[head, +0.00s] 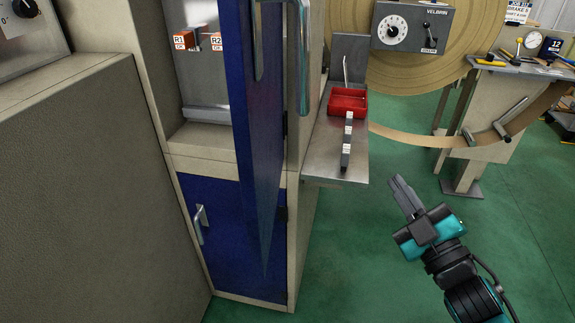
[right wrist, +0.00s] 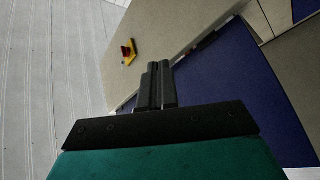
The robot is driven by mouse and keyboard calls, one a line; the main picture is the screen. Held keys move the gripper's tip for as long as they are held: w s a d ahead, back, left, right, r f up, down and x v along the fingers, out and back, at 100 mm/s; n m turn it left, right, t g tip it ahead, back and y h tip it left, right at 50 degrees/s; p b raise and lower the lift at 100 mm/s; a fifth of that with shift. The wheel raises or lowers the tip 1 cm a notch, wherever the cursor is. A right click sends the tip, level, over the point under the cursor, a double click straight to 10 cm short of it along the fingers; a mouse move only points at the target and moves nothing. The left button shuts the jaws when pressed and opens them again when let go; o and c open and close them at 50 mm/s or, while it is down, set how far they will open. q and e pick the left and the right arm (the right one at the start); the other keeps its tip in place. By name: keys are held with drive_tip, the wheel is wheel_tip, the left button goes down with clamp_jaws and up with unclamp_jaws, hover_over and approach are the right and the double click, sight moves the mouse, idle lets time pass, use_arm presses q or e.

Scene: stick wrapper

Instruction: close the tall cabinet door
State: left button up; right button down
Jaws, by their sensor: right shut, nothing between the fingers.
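The tall cabinet's blue door (head: 262,130) stands open, swung out towards me and seen almost edge-on in the head view. A grey bar handle (head: 304,75) shows by its upper right side. The cabinet's inside (head: 200,75) is exposed left of the door, with orange-labelled parts on a grey panel. My right gripper (head: 398,183) is shut and empty, out in the open to the right of the door and apart from it. In the right wrist view its fingers (right wrist: 157,75) are together, with a blue panel (right wrist: 230,85) beyond to the right. My left gripper is not in view.
A lower blue door (head: 225,240) with a handle is closed beneath. A side shelf (head: 335,165) with a red tray (head: 348,102) juts out between the cabinet and my right gripper. A beige machine (head: 80,180) stands at left. Green floor (head: 375,270) is clear around my arm.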

wheel_tip(320, 180, up, 11)
drive_tip(key=s+a+n+g+y+b, duration=0.2)
drive_tip(key=a+n+g+y+b, duration=0.1)
drive_tip(key=n+y, duration=1.1)
drive_tip(key=n+g+h+b, duration=0.4)
drive_tip(key=n+g, duration=1.1)
drive_tip(key=n, duration=1)
approach(258, 149)
drive_tip(key=shift+y, duration=0.6)
drive_tip(key=a, duration=0.4)
drive_tip(key=a+f+p, duration=0.1)
drive_tip(key=a, duration=0.1)
drive_tip(key=shift+w, duration=0.4)
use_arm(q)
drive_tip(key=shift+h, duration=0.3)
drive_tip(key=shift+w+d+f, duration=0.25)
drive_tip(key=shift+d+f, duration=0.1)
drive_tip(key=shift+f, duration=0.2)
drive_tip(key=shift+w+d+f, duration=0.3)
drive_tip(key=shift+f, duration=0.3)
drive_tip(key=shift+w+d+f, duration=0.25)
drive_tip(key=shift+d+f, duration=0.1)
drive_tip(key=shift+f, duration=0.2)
use_arm(e)
drive_tip(key=shift+w+a+f, duration=0.1)
drive_tip(key=shift+a, duration=0.3)
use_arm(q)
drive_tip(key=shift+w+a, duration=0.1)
